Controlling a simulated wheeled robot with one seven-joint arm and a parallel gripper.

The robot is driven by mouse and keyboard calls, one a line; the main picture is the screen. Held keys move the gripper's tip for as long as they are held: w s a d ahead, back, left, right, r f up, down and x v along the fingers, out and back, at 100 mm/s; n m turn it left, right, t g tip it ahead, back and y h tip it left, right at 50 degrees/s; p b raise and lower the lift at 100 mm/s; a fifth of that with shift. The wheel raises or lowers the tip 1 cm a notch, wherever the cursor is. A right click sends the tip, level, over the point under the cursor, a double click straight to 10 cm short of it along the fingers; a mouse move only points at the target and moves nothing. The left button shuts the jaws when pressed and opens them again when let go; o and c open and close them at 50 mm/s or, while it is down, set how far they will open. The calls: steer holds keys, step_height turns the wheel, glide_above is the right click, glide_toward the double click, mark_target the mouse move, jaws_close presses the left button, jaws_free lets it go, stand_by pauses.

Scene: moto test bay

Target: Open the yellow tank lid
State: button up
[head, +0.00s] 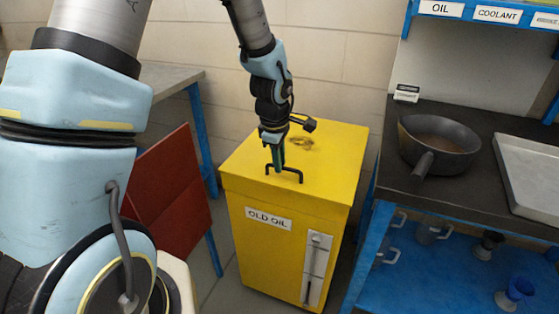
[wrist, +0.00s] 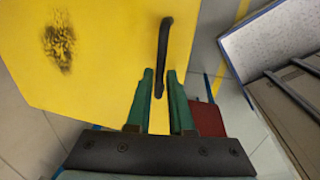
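The yellow tank (head: 285,250), marked "OLD OIL", stands on the floor in the head view, with its lid (head: 335,155) closed flat on top. A black bar handle (head: 297,172) stands up near the lid's front edge. My gripper (head: 276,170) points down at the handle. In the wrist view the two green fingers of my gripper (wrist: 160,72) are apart, one on each side of the handle (wrist: 164,45). A gap shows beside the handle, so it is not clamped. The yellow lid (wrist: 100,60) fills the upper left there.
A dark workbench (head: 400,180) with a black pan (head: 440,145) and a grey tray (head: 530,165) stands close on the right. A red panel (head: 170,190) and a blue-legged table (head: 175,77) are at left. The wall is close behind the tank.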

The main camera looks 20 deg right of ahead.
jaws_close()
stand_by(1.0)
